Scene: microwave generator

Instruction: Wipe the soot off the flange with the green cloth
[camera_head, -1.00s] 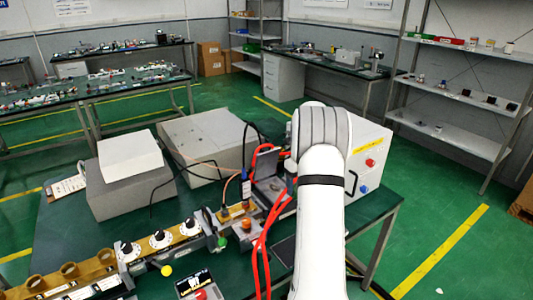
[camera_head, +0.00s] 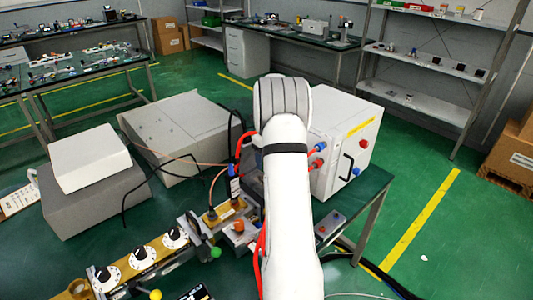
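My arm (camera_head: 287,180) reaches forward over the green-topped table and bends at a rounded joint. My gripper is not in view; the arm hides that end. A brass waveguide line (camera_head: 133,268) with black-and-white dials runs along the table's front left. A brass section (camera_head: 224,212) with a black upright part stands just left of my arm. I cannot pick out the flange or soot on it. I cannot make out the green cloth; a small green knob (camera_head: 215,252) beside the line is not cloth.
A white cabinet (camera_head: 343,145) with red and blue connectors stands close right of my arm. Grey boxes (camera_head: 180,133) stand at the back left, with loose cables (camera_head: 158,180) and red hoses (camera_head: 260,255) nearby. Green floor (camera_head: 440,215) is open at the right.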

